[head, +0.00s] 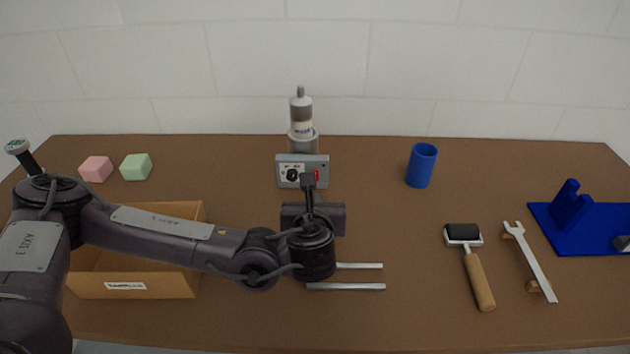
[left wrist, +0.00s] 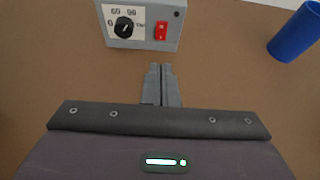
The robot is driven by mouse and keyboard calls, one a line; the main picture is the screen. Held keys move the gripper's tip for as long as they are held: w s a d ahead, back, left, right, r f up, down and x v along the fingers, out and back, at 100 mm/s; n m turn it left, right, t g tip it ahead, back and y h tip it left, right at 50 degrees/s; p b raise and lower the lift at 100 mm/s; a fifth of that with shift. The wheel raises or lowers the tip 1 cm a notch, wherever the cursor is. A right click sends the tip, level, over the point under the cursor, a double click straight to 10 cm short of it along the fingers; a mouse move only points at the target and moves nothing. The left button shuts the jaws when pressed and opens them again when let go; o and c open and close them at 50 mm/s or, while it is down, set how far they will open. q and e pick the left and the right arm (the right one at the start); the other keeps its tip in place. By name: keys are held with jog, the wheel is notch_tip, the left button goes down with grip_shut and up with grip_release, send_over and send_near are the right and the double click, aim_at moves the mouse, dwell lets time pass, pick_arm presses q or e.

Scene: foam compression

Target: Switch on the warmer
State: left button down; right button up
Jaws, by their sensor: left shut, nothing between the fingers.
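The warmer (head: 283,161) is a grey box with a dial and a red switch on its front, and a white and grey bottle (head: 301,115) stands upright in its holder. In the left wrist view the dial (left wrist: 124,27) and the red rocker switch (left wrist: 161,30) are clear, but I cannot tell the rocker's position. My left gripper (left wrist: 161,70) is shut and empty, in front of the warmer and apart from it, pointing toward the switch side. In the head view its body hides its fingertips. My right gripper is not in view.
A blue cup (head: 421,166) stands right of the warmer. A cardboard box (head: 135,285) lies under my left arm. Pink (head: 95,169) and green (head: 136,167) blocks sit at the left. A roller (head: 478,280), a wrench (head: 530,262) and a blue stand (head: 572,210) are at the right.

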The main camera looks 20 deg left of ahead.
pick_arm(q)
jog(key=p+x, duration=0.1)
jog(key=x, duration=0.2)
jog(key=r+p+x, duration=0.1)
jog(key=p+x, duration=0.1)
jog(key=x, duration=0.1)
jog(key=shift+w+a, duration=0.1)
jog(key=shift+w, duration=0.35)
jog(key=shift+f, duration=0.1)
